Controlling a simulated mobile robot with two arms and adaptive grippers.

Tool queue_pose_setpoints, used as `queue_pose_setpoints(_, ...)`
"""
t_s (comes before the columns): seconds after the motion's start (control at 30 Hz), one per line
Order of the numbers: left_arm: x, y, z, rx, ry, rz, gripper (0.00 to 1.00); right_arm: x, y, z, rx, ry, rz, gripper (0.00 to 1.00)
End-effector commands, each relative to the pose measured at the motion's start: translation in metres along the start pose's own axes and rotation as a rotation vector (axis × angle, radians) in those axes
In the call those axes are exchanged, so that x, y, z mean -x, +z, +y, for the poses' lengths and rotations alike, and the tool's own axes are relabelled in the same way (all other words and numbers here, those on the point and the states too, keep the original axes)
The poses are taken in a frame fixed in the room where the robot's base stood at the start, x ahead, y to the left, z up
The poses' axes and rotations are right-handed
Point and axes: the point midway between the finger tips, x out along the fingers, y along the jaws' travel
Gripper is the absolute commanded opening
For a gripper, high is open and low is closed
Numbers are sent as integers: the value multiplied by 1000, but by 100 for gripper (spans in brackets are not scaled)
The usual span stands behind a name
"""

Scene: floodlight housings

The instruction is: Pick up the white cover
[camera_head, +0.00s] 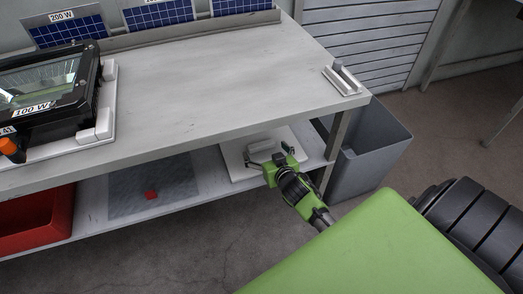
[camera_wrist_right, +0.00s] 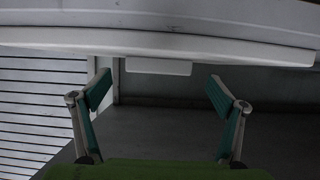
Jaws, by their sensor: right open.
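The white cover (camera_head: 233,161) looks like a pale flat slab lying on the lower shelf at its right end, with a light block (camera_head: 262,146) raised on top. My right gripper (camera_head: 271,156) is at its front right edge, over the slab, and partly hides it. In the right wrist view a pale slab (camera_wrist_right: 160,43) with a small block (camera_wrist_right: 158,67) spans the top, beyond the fingertips. The right gripper (camera_wrist_right: 158,90) is open there, with nothing between its two fingers. I cannot tell if a finger touches the cover. My left gripper is not in view.
The table top (camera_head: 230,90) overhangs the lower shelf closely. A table leg (camera_head: 335,140) and a grey bin (camera_head: 370,150) stand right of the gripper. A red crate (camera_head: 38,215) and a grey mat (camera_head: 125,195) with a red piece (camera_head: 151,195) lie left. A floodlight (camera_head: 55,85) sits above.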

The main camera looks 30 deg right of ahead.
Motion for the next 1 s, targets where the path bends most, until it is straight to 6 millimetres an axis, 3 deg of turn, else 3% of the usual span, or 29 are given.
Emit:
queue_pose_setpoints(0.23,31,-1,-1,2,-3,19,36,-28,-5,2,3,0,2,89)
queue_pose_setpoints(0.4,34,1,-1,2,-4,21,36,-46,-4,2,0,0,0,89)
queue_pose_setpoints(0.67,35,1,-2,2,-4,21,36,-48,-5,2,0,0,0,89)
queue_pose_setpoints(0.8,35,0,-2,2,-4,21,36,-48,-5,2,0,0,0,55)
queue_pose_setpoints(0.83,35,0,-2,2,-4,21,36,-48,-5,2,0,0,0,51)
queue_pose_setpoints(1.0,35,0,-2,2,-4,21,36,-48,-5,2,0,0,0,50)
